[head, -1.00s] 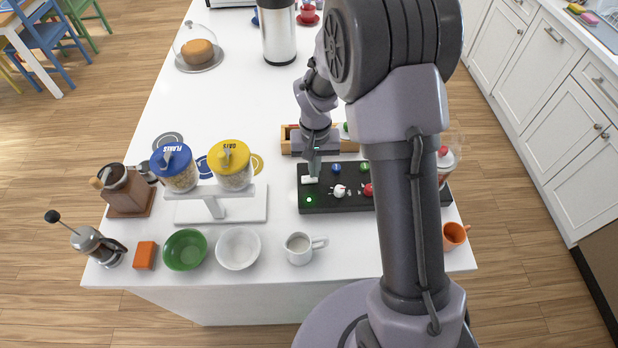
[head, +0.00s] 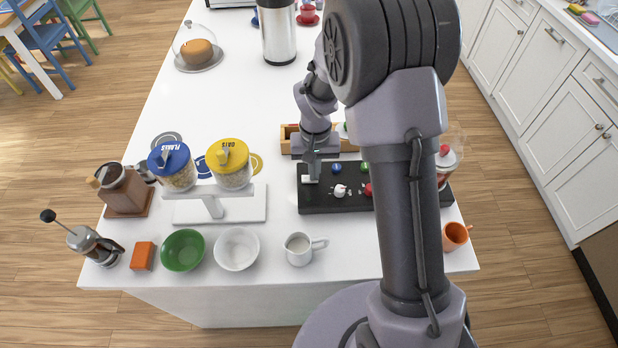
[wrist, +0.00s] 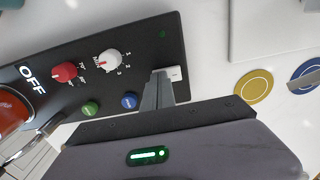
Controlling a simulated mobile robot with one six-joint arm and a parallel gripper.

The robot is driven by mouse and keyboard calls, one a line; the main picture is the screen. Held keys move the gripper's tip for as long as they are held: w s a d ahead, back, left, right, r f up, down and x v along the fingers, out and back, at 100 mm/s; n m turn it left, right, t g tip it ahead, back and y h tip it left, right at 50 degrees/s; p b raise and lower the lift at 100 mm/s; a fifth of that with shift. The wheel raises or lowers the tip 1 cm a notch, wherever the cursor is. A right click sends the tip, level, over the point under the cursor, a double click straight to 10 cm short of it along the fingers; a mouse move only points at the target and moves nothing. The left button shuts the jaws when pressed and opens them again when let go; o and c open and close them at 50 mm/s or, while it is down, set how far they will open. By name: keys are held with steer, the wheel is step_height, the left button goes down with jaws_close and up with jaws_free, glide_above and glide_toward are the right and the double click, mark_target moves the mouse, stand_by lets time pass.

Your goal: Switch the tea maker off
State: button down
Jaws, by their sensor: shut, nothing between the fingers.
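A black control panel (head: 330,201) lies on the white counter, partly hidden by my arm in the head view. It also shows in the wrist view (wrist: 124,68), with a red knob (wrist: 65,72), a white knob (wrist: 110,62), a green button (wrist: 90,108), a blue button (wrist: 130,101) and the word OFF. A white switch (wrist: 176,73) sits at its end. A small indicator (wrist: 163,34) near that end is dark. My gripper (wrist: 160,92) is shut and empty, its tips at the white switch; contact is hard to tell. Which appliance is the tea maker is unclear.
A wooden tray (head: 289,135) stands behind the panel. A white mug (head: 299,248) is in front, and a stand (head: 240,203) with two jars is to the left. An orange mug (head: 455,236) is near the right edge. The counter's far middle is clear.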

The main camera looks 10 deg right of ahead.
step_height(320, 180, up, 7)
steer(key=p, duration=0.5)
stand_by(0.3)
steer(key=s+r+t+b, duration=0.2)
steer(key=s+r+b, duration=0.2)
steer(key=r+b, duration=0.2)
steer(key=s+a+m+t+y+b, duration=0.1)
steer(key=s+b, duration=0.3)
steer(key=s, duration=0.5)
steer(key=s+a+r+m+t+y+b, duration=0.1)
steer(key=s+a+t+b, duration=0.1)
steer(key=s+b, duration=0.3)
steer(key=s+a, duration=0.1)
steer(key=s, duration=0.3)
steer(key=shift+s+r+t, duration=0.15)
steer(key=shift+r+t, duration=0.15)
steer(key=shift+t, duration=0.1)
